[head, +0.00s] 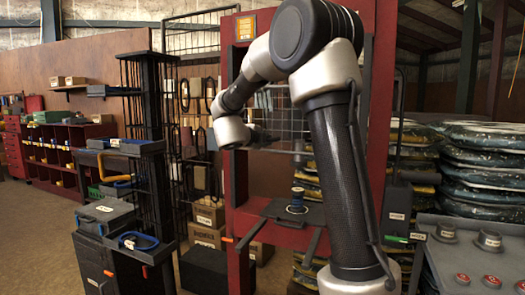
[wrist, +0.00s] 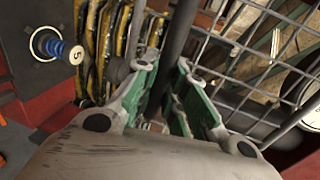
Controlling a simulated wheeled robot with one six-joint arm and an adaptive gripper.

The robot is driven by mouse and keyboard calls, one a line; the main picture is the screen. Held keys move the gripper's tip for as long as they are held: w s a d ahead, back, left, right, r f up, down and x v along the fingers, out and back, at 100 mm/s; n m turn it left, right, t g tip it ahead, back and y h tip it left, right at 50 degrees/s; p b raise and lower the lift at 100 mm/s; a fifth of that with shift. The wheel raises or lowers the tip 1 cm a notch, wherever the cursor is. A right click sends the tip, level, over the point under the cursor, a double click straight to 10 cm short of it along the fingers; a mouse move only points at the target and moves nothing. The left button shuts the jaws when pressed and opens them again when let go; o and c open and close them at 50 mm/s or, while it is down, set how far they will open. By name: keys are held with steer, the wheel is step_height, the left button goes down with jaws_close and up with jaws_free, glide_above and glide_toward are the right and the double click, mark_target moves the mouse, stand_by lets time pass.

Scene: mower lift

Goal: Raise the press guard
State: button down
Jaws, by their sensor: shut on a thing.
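The press guard (head: 283,118) is a wire mesh panel hanging in the red press frame, partly hidden behind my arm. Its lower edge is above the press bed (head: 268,207), with a gap below. In the wrist view its mesh (wrist: 262,62) fills the right side, beside a dark round bar (wrist: 178,38). My gripper (wrist: 165,72) has its green-padded fingers on both sides of this bar and is shut on it. In the head view my gripper (head: 262,138) is small and dark at the guard's left part.
A blue spring-like part (head: 297,194) stands on the press bed and shows in the wrist view (wrist: 50,45). A black rack (head: 150,110) is left, and a grey control panel (head: 470,255) is right.

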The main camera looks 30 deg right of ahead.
steer(key=shift+r, duration=0.2)
steer(key=c, duration=1.5)
jaws_free()
steer(key=shift+o, duration=0.2)
steer(key=shift+f, duration=0.1)
steer(key=v, duration=1.2)
